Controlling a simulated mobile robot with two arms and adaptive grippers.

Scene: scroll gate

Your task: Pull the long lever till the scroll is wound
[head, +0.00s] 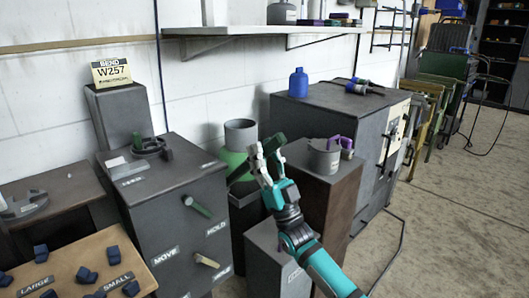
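A dark grey bending machine (170,185) stands left of centre, with labels reading HOLD and MOVE on its front. A long thin dark rod (159,65), which looks like the long lever, rises from its top and runs out of the upper edge. At its foot is a small dark curled part (148,147), perhaps the scroll. My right gripper (265,152) is well to the right of the rod, apart from it. A dark green bar shows at its fingers; I cannot tell whether it is held or behind them. My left gripper is not in view.
A green handle (198,207) and a beige handle (207,261) stick out of the machine's front. A board with blue pieces (87,275) lies at lower left. A brown pedestal (330,205) and a grey cabinet (350,130) stand right. Floor is open at far right.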

